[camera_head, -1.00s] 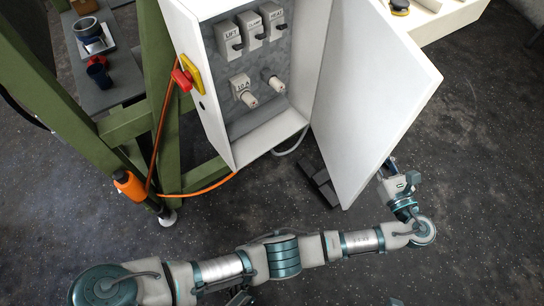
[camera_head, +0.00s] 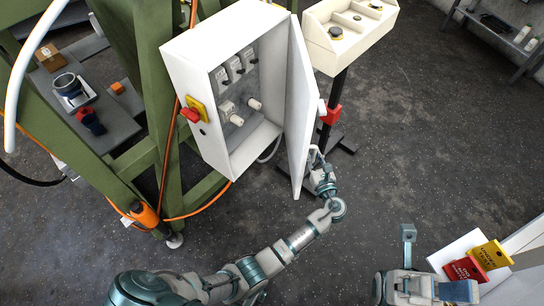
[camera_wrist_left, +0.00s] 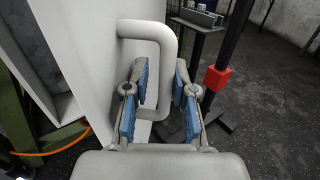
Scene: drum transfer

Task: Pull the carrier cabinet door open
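The white carrier cabinet (camera_head: 203,148) stands open on the green frame, its switches showing. Its door (camera_head: 299,110) stands out from the right side and is seen nearly edge-on. My left gripper (camera_head: 320,166) is at the door's outer side, by the handle (camera_head: 314,152). In the left wrist view, the U-shaped handle (camera_wrist_left: 146,28) stands off the door face (camera_wrist_left: 92,60). The blue-padded fingers of my left gripper (camera_wrist_left: 162,82) are apart, one on each side of the handle's bar. My right gripper (camera_head: 408,238) is at the lower right; its fingers are unclear.
A cream control box (camera_head: 350,40) on a black post with a red block (camera_head: 331,114) stands just beyond the door. Yellow and red signs (camera_head: 490,254) are at the lower right. An orange cable (camera_head: 190,213) hangs by the frame. Dark floor right of the door is free.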

